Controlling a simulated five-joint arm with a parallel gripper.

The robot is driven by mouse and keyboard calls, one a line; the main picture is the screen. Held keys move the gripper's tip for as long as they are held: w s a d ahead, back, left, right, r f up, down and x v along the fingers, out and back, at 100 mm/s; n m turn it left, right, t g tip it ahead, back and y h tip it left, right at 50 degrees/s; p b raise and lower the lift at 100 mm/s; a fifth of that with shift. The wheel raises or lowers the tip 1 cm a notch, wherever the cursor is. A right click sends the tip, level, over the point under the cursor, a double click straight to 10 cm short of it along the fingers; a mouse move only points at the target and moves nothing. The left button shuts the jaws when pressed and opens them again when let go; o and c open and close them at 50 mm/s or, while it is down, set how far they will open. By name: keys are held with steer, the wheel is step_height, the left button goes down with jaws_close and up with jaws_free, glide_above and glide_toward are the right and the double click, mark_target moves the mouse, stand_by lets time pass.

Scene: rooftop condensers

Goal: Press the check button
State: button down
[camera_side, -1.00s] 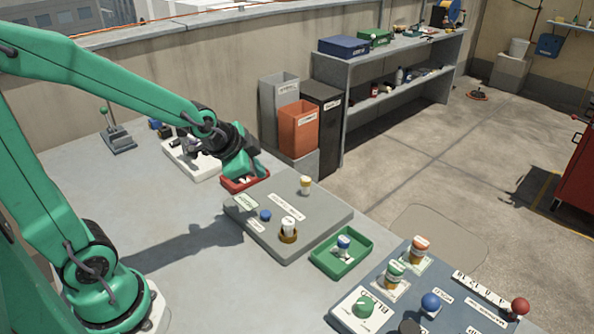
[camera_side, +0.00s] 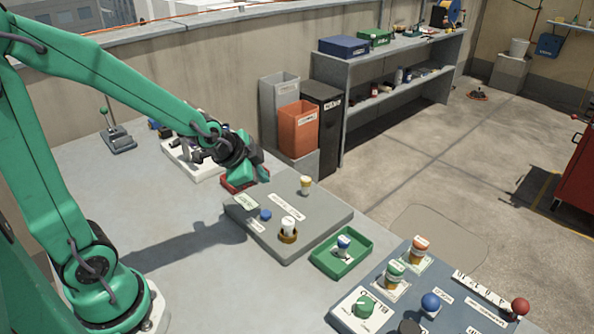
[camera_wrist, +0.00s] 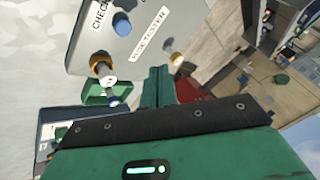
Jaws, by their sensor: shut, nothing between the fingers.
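The blue button (camera_side: 265,215) stands on the left part of the grey tester board (camera_side: 248,222), between two white labels. In the wrist view the blue button (camera_wrist: 122,24) shows at the top beside a label reading "CHECK". My gripper (camera_side: 262,172) is shut and empty, above the red tray (camera_side: 232,186) and behind the board, apart from the button. Its green fingers (camera_wrist: 158,82) lie together in the wrist view. A white-topped vial (camera_side: 288,224) stands in a brown ring holder near the board's front.
A yellow-and-white vial (camera_side: 305,184) stands at the board's back corner. A green tray (camera_side: 362,250) holding a blue-and-white vial lies to the right. A grey-blue panel (camera_side: 450,310) with several knobs is at front right. Bins (camera_side: 298,128) stand behind.

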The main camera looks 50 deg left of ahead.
mark_target(263, 214)
steer(key=shift+f, duration=3.8)
steer(key=shift+f, duration=0.2)
steer(key=shift+f, duration=0.2)
steer(key=shift+f, duration=0.65)
stand_by(0.4)
steer(key=shift+r, duration=0.1)
stand_by(0.3)
steer(key=shift+r, duration=0.95)
steer(key=shift+r, duration=0.15)
steer(key=shift+r, duration=2.4)
